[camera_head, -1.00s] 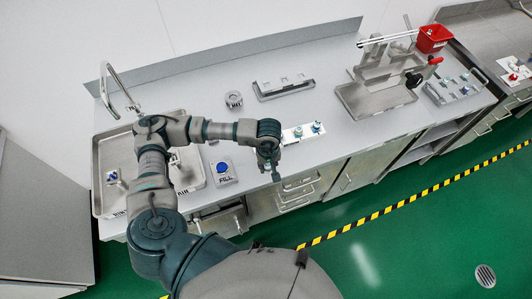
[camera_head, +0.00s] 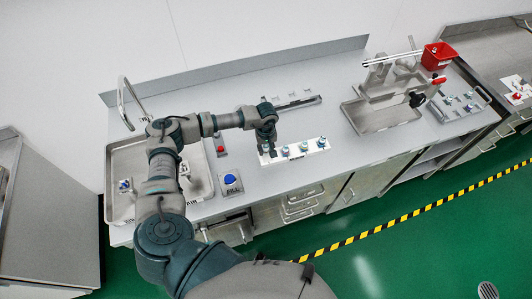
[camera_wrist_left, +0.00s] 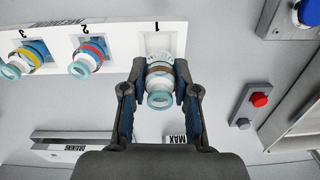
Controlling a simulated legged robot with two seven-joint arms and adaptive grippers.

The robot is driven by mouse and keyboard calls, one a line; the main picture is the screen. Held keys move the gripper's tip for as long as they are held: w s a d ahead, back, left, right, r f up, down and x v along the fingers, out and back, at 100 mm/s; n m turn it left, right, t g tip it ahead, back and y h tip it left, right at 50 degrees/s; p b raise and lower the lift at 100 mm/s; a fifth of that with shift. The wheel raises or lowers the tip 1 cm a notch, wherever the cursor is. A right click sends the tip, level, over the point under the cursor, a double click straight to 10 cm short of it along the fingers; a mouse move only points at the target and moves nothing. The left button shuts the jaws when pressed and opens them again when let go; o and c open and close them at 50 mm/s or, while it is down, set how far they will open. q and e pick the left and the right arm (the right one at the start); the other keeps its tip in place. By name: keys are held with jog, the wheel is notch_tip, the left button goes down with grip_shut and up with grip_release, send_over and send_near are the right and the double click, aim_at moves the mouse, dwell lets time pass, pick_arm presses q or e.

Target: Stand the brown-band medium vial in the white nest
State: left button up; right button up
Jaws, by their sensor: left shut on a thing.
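The white nest (camera_head: 294,157) lies on the bench; in the left wrist view its numbered strip (camera_wrist_left: 115,34) shows pockets 1, 2 and 3. My left gripper (camera_head: 267,146) is over the nest's left end. In the left wrist view the gripper (camera_wrist_left: 160,72) is shut on a clear vial with a brown band (camera_wrist_left: 160,68), at the pocket marked 1. Whether the vial's foot is in the pocket or just above it cannot be told. A red-banded vial (camera_wrist_left: 87,56) stands at 2 and a yellow-banded vial (camera_wrist_left: 27,59) at 3. My right gripper is out of view.
A blue FILL button (camera_head: 231,180) and a red button (camera_head: 220,148) are left of the nest. A metal rack (camera_head: 298,101) stands behind, and a tray with a press (camera_head: 383,115) is to the right.

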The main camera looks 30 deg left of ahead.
aim_at(267, 156)
pick_arm(q)
jog(key=f, duration=0.3)
jog(key=shift+s+d+p, duration=0.1)
jog(key=shift+d+p, duration=0.3)
jog(key=shift+s+f, duration=0.15)
